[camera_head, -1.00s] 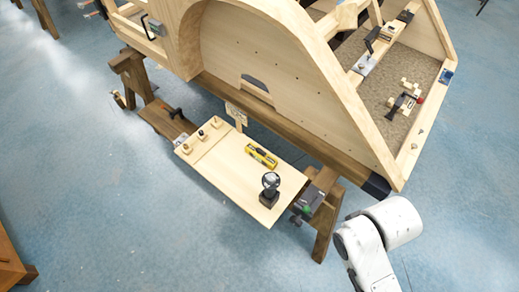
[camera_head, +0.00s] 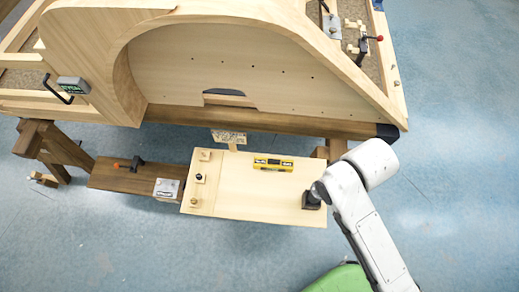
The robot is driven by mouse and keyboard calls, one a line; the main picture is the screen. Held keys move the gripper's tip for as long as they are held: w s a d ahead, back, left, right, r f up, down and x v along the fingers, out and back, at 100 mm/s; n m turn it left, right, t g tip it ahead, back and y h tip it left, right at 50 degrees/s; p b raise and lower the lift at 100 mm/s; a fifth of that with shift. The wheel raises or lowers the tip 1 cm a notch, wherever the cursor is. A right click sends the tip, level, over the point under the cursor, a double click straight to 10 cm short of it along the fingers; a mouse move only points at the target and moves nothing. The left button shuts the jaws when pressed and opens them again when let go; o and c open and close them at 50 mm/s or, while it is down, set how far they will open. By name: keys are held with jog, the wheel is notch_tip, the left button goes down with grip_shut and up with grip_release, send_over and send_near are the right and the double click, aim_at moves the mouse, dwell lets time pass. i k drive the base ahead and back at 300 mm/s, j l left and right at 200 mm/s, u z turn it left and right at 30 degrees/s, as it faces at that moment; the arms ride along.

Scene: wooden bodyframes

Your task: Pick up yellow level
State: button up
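The yellow level (camera_head: 273,164) is a short yellow bar with dark markings. It lies flat on the light wooden board (camera_head: 245,200), near the board's far edge. Nothing touches the level.
Small knobs (camera_head: 200,178) sit along the left end. A large wooden bodyframe (camera_head: 240,60) rises behind. Blue floor in front is free, except a green rounded thing (camera_head: 340,279).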

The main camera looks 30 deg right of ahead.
aim_at(260, 163)
jog(key=i+j+z, duration=0.5)
jog(key=j, duration=0.85)
jog(key=j+z, duration=0.45)
jog(key=j, duration=0.9)
jog(key=j+z, duration=0.5)
jog(key=j, duration=0.95)
jog(key=i+j+z, duration=0.15)
jog(key=j, duration=0.15)
jog(key=i+j+z, duration=0.15)
jog(key=j+z, duration=0.15)
jog(key=j, duration=0.25)
jog(key=i+j+z, duration=0.1)
jog(key=i+j, duration=0.05)
jog(key=i, duration=0.1)
